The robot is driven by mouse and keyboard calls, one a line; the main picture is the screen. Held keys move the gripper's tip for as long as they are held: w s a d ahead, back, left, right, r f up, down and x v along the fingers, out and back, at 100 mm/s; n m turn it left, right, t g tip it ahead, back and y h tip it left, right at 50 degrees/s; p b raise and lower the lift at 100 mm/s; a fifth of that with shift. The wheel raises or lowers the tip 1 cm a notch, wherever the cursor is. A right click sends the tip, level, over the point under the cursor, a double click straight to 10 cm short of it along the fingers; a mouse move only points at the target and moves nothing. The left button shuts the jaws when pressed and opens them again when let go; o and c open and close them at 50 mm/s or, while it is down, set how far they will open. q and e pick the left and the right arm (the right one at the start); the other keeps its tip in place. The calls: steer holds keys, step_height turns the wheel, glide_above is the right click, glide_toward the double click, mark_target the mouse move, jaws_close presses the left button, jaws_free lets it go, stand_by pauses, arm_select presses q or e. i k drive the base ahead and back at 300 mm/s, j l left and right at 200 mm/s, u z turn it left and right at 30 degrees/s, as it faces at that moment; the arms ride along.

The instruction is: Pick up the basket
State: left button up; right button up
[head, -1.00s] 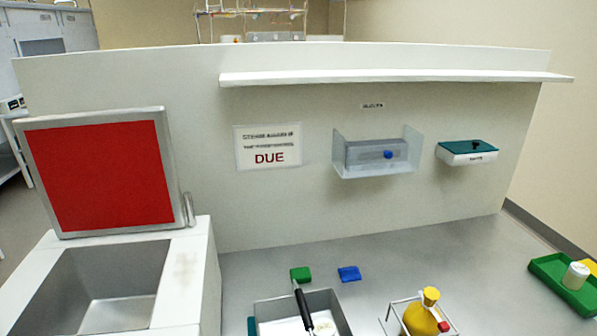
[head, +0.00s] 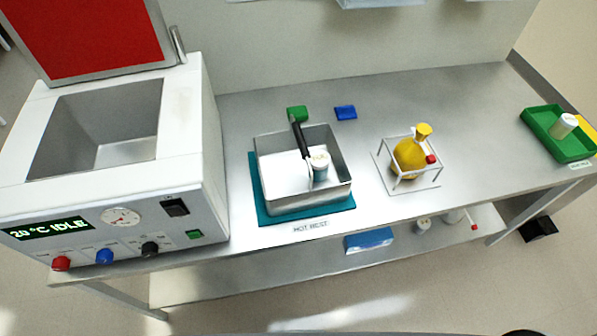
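The basket (head: 340,193) is an open grey metal box with a black handle (head: 300,136). It stands on a teal mat (head: 262,214) near the front edge of the bench, behind a label reading "HOT REST". A small white container with a light lid (head: 320,166) stands inside it, close to the handle's lower end. Neither of my grippers is in view.
A white bath unit (head: 186,118) with an open red lid and display reading "20 °C IDLE" stands left. A wire stand with a yellow flask (head: 410,155) is right of the basket. A green tray (head: 545,140) lies far right. Bare bench lies between them.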

mark_target(282, 158)
steer(key=l+u, duration=0.45)
steer(key=k+l+u, duration=0.15)
steer(key=l+u, duration=0.3)
